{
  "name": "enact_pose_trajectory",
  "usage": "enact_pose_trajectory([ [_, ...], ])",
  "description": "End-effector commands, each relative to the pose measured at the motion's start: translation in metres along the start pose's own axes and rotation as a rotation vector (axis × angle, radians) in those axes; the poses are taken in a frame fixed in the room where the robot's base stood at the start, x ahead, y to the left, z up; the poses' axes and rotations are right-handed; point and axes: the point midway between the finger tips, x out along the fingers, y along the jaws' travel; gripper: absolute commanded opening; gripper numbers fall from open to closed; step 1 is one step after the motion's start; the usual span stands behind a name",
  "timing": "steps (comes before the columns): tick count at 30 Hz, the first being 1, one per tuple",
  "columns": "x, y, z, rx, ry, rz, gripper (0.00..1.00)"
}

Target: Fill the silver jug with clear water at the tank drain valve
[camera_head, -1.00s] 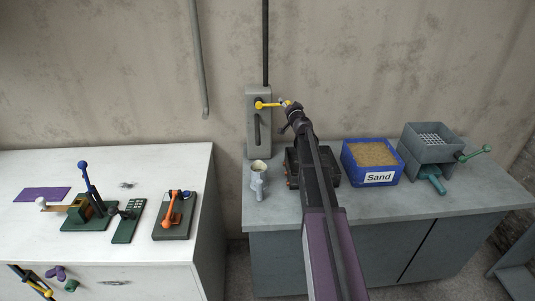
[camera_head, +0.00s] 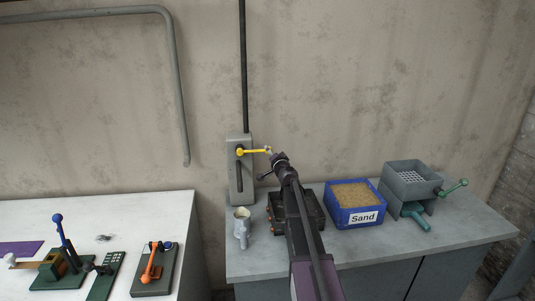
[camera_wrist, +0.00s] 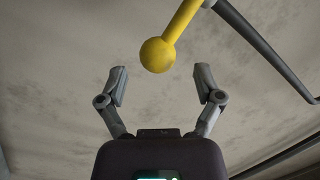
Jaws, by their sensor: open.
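The silver jug (camera_head: 241,226) stands upright on the grey bench, below and in front of the grey valve unit (camera_head: 238,184). Its mouth looks pale inside; I cannot tell what it holds. The yellow valve lever (camera_head: 253,151) sticks out to the right, about level, near the top of that unit. My gripper (camera_head: 270,151) is at the lever's free end, open and empty. In the wrist view the lever's yellow ball (camera_wrist: 157,55) shows between and slightly beyond my spread fingertips (camera_wrist: 160,75), with no contact visible. My arm hides part of the bench.
A dark tray (camera_head: 275,207) sits partly behind my arm. To its right are a blue sand box (camera_head: 333,213) and a grey hopper (camera_head: 410,182) with a green crank. A white table (camera_head: 120,212) with lever devices stands left. A dark pipe (camera_head: 243,60) rises above the valve unit.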

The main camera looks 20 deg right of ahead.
Motion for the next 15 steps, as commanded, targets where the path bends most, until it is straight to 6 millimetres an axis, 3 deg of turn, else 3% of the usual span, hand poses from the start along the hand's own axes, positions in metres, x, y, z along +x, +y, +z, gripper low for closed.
enact_pose_trajectory([
  [15,-0.062,0.001,-0.001,0.675,-0.011,0.010,0.84],
])
